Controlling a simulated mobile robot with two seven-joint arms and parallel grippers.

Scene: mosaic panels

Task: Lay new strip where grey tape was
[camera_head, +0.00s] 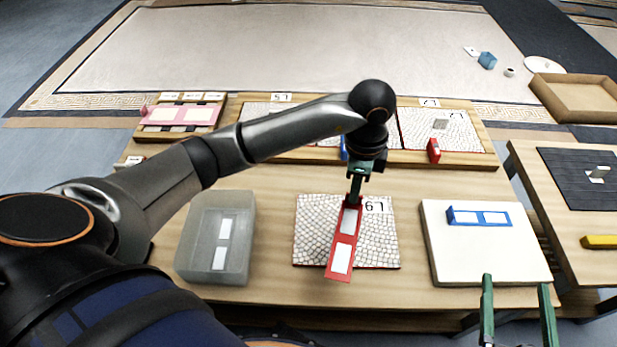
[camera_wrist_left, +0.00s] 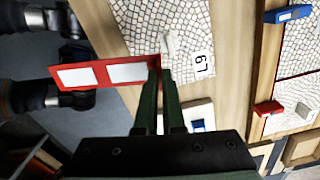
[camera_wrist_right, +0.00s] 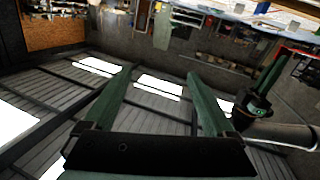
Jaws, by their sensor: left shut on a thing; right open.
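My left gripper (camera_head: 356,190) is shut on a red strip (camera_head: 342,252) with two white patches. It holds the strip at a slant over the mosaic panel (camera_head: 312,230) in the middle of the table. The strip also shows in the left wrist view (camera_wrist_left: 84,76), reaching left from the fingertips (camera_wrist_left: 160,72). A pale piece (camera_wrist_left: 168,44) shows beside the fingertips there; I cannot tell what it is. A grey piece (camera_head: 440,124) lies on the back right mosaic panel. My right gripper (camera_head: 517,285) is open and empty at the lower right; its fingers also show in the right wrist view (camera_wrist_right: 160,85).
A translucent bin (camera_head: 186,262) with white-patched pieces stands left of the panel. A white board (camera_head: 480,262) with a blue strip (camera_head: 480,217) lies right. A wooden rack (camera_head: 150,135) holds a pink strip (camera_head: 165,115). A red block (camera_head: 433,151) stands by the back panels.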

